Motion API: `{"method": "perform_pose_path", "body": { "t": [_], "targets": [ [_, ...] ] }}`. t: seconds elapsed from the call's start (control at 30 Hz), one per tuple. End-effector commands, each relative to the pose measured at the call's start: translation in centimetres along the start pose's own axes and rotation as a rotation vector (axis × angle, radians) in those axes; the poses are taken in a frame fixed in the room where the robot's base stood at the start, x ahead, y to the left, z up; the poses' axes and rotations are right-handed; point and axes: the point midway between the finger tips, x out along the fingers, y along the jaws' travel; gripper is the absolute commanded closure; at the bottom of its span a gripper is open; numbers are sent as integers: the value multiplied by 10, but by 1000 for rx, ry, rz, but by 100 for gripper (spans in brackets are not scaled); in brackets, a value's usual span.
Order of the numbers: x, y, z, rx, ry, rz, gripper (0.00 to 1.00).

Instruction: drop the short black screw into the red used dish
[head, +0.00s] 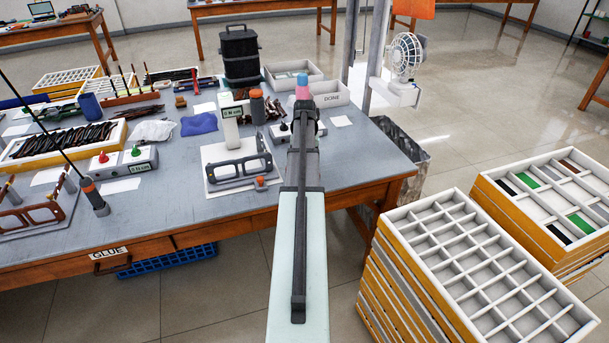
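My arm reaches from the bottom middle over the workbench (222,196), and its dark far end stands over the bench's right part. My gripper's fingers cannot be made out there, so I cannot tell whether they are open or shut or hold anything. I cannot make out a short black screw anywhere; it is too small or hidden. I see no red dish that I can be sure of; the arm covers part of the bench. A pink and blue piece (302,87) shows just above the arm's dark end.
A black canister (240,57), white trays (292,75) and a long crate of dark frames (62,142) stand on the bench. Stacked compartment trays (478,270) fill the right floor. A fan (404,55) stands behind.

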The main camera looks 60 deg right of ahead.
Motion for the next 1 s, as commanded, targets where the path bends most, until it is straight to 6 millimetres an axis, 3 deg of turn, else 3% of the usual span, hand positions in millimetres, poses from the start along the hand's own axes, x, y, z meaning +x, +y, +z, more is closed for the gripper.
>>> {"method": "perform_pose_path", "body": {
  "t": [0.23, 0.27, 0.57, 0.83, 1.0],
  "targets": [
    [1, 0, 0, 0, 1, 0, 100],
    [1, 0, 0, 0, 1, 0, 83],
    [1, 0, 0, 0, 0, 0, 54],
    [0, 0, 0, 0, 0, 0, 54],
    [-11, 0, 0, 0, 2, 0, 54]
  ]
}}
